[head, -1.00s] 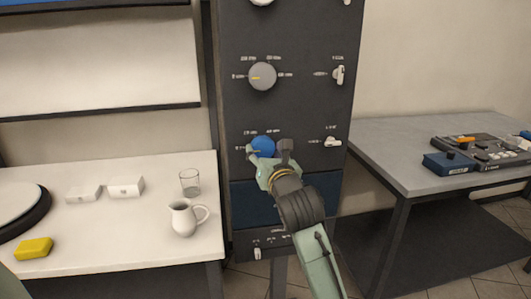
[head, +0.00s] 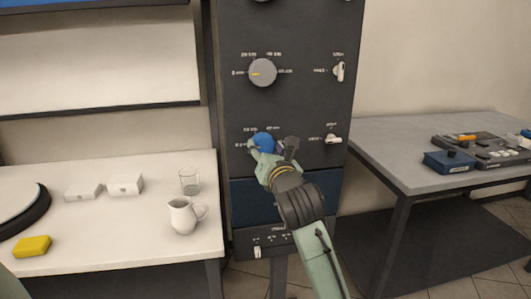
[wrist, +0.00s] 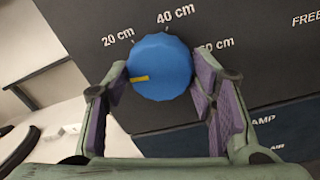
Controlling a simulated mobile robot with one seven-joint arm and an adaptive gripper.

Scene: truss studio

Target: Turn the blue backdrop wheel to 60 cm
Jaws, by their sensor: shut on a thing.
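The blue backdrop wheel (wrist: 165,62) is a faceted knob on the dark panel. It also shows in the head view (head: 264,141), partly covered by my gripper. Its yellow mark (wrist: 139,78) points left and slightly down, below the 20 cm label (wrist: 118,37) and towards my left finger. The 40 cm label (wrist: 176,15) is at the top, and the 60 cm label (wrist: 218,44) is at the right, its first figure partly hidden. My gripper (wrist: 162,76) is shut on the wheel, one finger on each side. The left finger hides the panel beside the mark.
A grey knob (head: 262,72) sits above the wheel, and white switches (head: 333,139) are at its right. A white table (head: 110,230) with a jug (head: 183,216), a glass (head: 190,181) and a yellow block (head: 33,246) stands left. A grey table (head: 400,150) stands right.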

